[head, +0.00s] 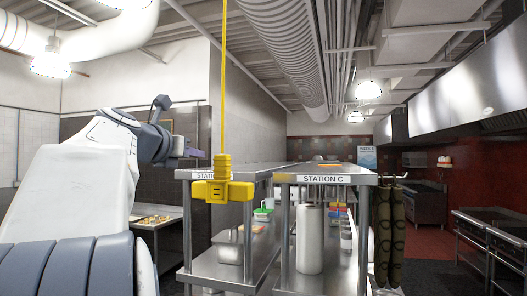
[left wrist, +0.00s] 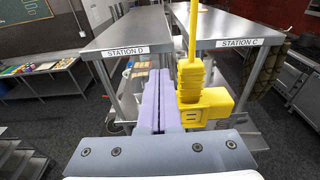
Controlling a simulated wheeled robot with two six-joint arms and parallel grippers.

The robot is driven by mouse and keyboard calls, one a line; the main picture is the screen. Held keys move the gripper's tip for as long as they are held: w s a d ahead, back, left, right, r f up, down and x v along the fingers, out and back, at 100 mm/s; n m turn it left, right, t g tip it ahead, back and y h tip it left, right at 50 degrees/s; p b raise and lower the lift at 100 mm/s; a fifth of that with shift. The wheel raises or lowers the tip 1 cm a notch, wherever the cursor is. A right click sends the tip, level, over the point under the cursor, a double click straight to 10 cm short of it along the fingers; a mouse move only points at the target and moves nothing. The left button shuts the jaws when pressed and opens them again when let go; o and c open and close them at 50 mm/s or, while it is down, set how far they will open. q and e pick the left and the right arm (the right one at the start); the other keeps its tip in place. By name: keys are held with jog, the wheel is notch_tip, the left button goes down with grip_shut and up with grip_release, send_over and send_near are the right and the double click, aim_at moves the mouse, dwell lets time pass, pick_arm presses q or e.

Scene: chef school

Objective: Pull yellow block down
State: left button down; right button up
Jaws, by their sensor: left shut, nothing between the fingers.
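The yellow block (head: 223,191) hangs from a taut yellow cord (head: 224,80) in front of the steel tables in the head view. It has a ribbed upper part and a wider lower part. In the left wrist view the yellow block (left wrist: 207,107) is just right of my fingers. My left gripper (head: 197,153) is at the end of the arm from the left, just left of the cord and a little above the block. Its purple fingers (left wrist: 159,82) are shut with nothing between them. Whether they touch the block is unclear. My right gripper is not in view.
Steel tables labelled Station D (left wrist: 127,36) and Station C (head: 325,179) stand behind the block, with a gap between them. Dark mitts (head: 389,235) hang at the table's right end.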

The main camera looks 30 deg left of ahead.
aim_at(203, 182)
pick_arm(q)
jog(key=w+f, duration=0.1)
jog(key=w+a+f+b, duration=0.1)
jog(key=w, duration=0.1)
jog(key=w+f, duration=0.1)
jog(key=shift+w+a+f, duration=0.15)
jog(key=shift+w+a, duration=0.1)
jog(key=shift+a, duration=0.05)
jog(key=shift+w+a+f+b, duration=0.1)
jog(key=shift+w+f+b, duration=0.3)
jog(key=shift+f+b, duration=0.1)
jog(key=shift+w+f, duration=0.1)
jog(key=shift+f, duration=0.2)
notch_tip(203, 182, down, 14)
jog(key=b, duration=1.2)
notch_tip(203, 182, down, 5)
jog(key=b, duration=0.4)
notch_tip(203, 182, up, 7)
jog(key=p, duration=0.6)
jog(key=v, duration=0.8)
jog(key=shift+r, duration=0.3)
